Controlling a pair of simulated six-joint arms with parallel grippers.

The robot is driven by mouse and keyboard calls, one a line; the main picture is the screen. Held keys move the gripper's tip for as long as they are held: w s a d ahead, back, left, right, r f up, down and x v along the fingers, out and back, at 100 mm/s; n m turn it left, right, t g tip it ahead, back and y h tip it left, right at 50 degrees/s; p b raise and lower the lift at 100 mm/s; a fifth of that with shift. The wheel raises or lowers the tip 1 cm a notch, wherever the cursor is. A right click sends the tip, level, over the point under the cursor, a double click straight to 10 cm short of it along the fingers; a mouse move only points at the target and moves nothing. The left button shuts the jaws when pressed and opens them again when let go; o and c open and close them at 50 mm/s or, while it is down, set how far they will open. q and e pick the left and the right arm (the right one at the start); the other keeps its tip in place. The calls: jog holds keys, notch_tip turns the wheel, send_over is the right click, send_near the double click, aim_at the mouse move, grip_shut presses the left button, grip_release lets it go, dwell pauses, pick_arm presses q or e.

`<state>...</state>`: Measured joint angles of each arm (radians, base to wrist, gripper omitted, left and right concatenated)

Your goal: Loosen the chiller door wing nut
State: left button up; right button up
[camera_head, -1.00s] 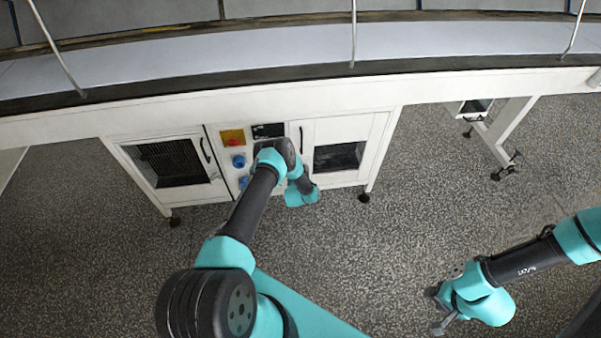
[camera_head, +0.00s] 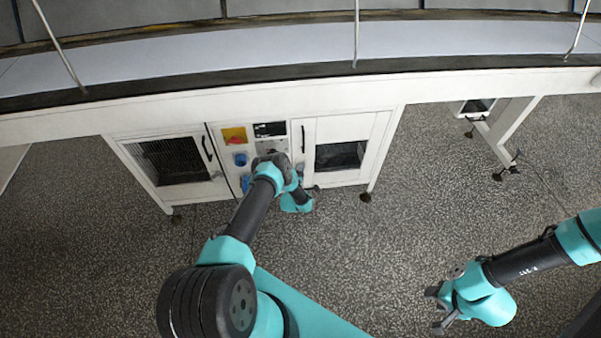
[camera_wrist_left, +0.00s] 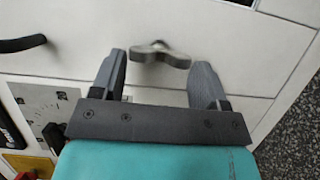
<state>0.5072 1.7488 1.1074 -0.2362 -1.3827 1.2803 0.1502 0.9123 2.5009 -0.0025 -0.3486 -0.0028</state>
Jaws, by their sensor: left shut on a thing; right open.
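In the left wrist view a grey-brown wing nut (camera_wrist_left: 172,58) sticks out from a white door panel (camera_wrist_left: 90,25), its wings lying roughly across the picture. In the head view the chiller door (camera_head: 375,128) is white with a dark window, and my left arm hides the wing nut and the fingertips. My right gripper (camera_head: 436,310) is open and empty over the floor at the lower right.
A black door handle (camera_wrist_left: 22,43) lies left of the wing nut. A control panel with a red-and-yellow switch (camera_head: 235,136) and blue knobs (camera_head: 240,159) stands between the two doors. A left door (camera_head: 175,160) has a dark grille. The speckled floor (camera_head: 400,230) is clear between my arms.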

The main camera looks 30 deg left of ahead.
dwell(0.3)
pick_arm(q)
jog(key=o, duration=0.9)
jog(key=shift+o, duration=0.2)
jog(key=shift+s, duration=0.1)
jog(key=v, duration=1.7)
jog(key=shift+s+d, duration=0.1)
jog(key=shift+d, duration=0.05)
